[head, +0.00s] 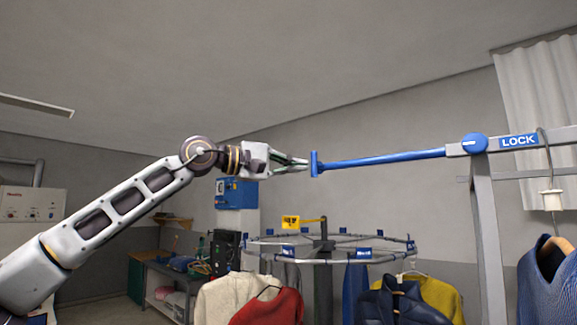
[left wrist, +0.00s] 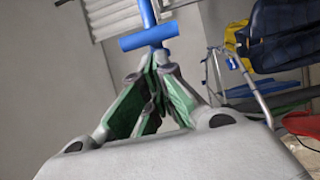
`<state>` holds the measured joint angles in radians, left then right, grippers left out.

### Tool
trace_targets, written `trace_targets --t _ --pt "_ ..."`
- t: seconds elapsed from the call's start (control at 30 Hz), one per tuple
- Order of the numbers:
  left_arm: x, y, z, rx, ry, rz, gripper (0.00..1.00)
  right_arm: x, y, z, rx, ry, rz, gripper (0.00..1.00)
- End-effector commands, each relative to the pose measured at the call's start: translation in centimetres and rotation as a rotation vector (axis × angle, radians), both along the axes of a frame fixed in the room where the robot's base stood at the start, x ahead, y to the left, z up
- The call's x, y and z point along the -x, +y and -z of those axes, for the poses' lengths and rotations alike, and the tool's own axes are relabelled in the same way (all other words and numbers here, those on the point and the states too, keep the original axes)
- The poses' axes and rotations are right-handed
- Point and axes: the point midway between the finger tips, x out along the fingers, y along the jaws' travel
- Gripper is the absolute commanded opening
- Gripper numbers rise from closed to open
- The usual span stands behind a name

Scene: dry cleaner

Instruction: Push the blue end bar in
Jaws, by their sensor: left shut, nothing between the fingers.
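The blue end bar (head: 381,159) runs nearly level out of a grey rail, with a blue cross-piece (head: 314,164) on its left end. My left gripper (head: 306,163) is shut and empty, its fingertips just left of the cross-piece and at about its height. In the left wrist view the green-padded fingers (left wrist: 152,62) point at the blue cross-piece (left wrist: 149,38); I cannot tell whether they touch it. A round blue knob (head: 474,143) and a blue LOCK sign (head: 519,141) are on the grey rail (head: 456,150). My right gripper is not in view.
A round garment carousel (head: 335,260) with hanging clothes stands below the bar. A grey upright post (head: 487,230) carries the rail. The space above the bar is clear.

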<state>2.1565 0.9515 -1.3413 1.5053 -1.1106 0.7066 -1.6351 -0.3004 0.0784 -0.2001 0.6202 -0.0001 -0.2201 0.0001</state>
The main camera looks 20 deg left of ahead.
Motion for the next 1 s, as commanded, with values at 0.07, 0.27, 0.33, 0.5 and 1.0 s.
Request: trace_targets --t 0.07,0.27,0.33,0.5,1.0 --pt "0.1 -0.2 0.0 0.001 0.001 0.000 0.00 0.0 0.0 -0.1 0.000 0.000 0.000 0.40" --pt "0.2 -0.3 0.0 0.001 0.000 -0.001 0.00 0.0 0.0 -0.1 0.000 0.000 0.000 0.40" --pt "0.2 -0.3 0.0 0.001 0.000 -0.001 0.00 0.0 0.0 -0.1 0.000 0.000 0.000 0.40" --pt "0.2 -0.3 0.0 0.001 0.000 0.000 0.00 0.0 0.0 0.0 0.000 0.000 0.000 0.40" --pt "1.7 -4.4 0.3 -0.003 -0.003 0.005 0.00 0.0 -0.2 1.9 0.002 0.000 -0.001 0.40"
